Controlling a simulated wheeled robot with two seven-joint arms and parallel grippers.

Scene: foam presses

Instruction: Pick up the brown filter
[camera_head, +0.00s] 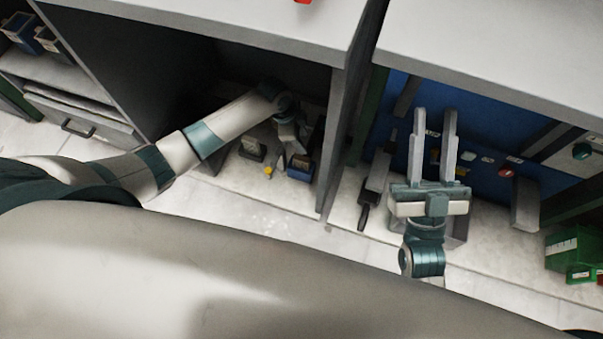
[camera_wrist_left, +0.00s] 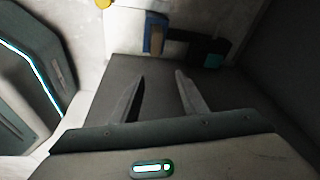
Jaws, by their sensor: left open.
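I cannot clearly make out the brown filter as a separate thing. A blue box (camera_head: 300,168) also shows in the head view, just below my left gripper (camera_head: 297,143), inside the dark cabinet bay. My left gripper (camera_wrist_left: 160,80) has its fingers apart with nothing between them, and its arm hides part of the bay. My right gripper (camera_head: 435,112) is open and empty, fingers pointing up the picture in front of the blue panel.
A yellow knob (camera_head: 268,171) and a dark small box (camera_head: 251,149) stand left of the blue box. A grey partition (camera_head: 340,140) separates the two bays. The grey cabinet top (camera_head: 220,22) overhangs the left bay. Green bins (camera_head: 572,250) stand far right.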

